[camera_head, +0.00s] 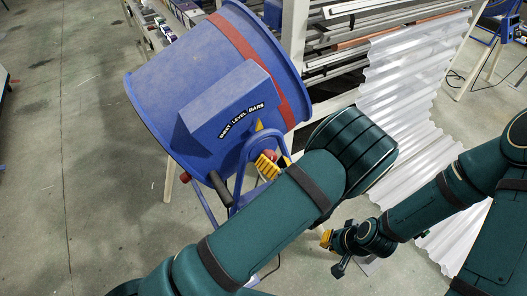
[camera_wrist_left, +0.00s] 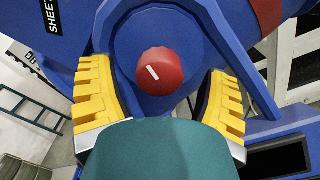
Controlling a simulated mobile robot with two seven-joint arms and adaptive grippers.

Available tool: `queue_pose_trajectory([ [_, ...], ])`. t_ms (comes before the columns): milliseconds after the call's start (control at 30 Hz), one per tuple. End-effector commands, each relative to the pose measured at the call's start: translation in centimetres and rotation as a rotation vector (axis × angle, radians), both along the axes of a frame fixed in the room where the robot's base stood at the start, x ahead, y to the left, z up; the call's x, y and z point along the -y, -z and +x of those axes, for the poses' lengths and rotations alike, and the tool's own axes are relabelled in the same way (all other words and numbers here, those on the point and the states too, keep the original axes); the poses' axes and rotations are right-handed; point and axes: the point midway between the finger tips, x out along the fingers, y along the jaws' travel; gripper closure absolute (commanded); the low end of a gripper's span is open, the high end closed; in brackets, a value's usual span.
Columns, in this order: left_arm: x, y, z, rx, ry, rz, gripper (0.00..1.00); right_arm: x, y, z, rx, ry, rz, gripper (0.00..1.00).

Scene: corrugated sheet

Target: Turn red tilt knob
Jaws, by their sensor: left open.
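The red tilt knob (camera_wrist_left: 160,72) is round with a short white mark, slightly slanted. It sits on a blue round plate on the side of the blue mixer drum (camera_head: 185,75). My left gripper (camera_wrist_left: 157,84) is open, with one yellow finger on each side of the knob and visible gaps between. In the head view a small red part of the knob (camera_head: 270,154) shows beside the left gripper's yellow fingers (camera_head: 267,167); my arm hides the rest. My right gripper (camera_head: 329,240) is low at the right, away from the mixer; its opening is unclear.
The mixer's blue frame (camera_head: 242,180) and a dark handle (camera_head: 219,188) with a red part (camera_head: 185,177) are close to my left gripper. Corrugated sheets (camera_head: 400,90) lean on a metal rack behind. Concrete floor at the left is open.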

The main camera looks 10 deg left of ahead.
Motion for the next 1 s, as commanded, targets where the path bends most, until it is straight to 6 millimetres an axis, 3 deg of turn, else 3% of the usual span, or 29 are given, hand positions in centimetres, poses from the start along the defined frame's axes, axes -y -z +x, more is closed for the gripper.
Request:
queue_pose_trajectory([
  [467,-0.26,-0.01,0.33,0.0,0.004,-0.001,0.23,0.02,0.05,-0.02,0.0,0.001,0.0,1.0],
  [500,-0.25,-0.01,0.33,0.0,0.004,-0.001,0.3,0.02,0.05,-0.02,0.0,0.001,0.0,1.0],
  [633,-0.26,0.0,0.32,0.0,0.004,0.0,0.75,0.02,0.05,-0.02,0.0,0.001,0.0,1.0],
  [700,-0.26,0.0,0.32,0.0,0.004,0.0,0.93,0.02,0.05,-0.02,0.0,0.001,0.0,1.0],
  [1000,-0.27,0.05,0.31,0.016,0.004,-0.016,0.93,0.02,0.28,-0.01,0.0,0.001,0.0,1.0],
])
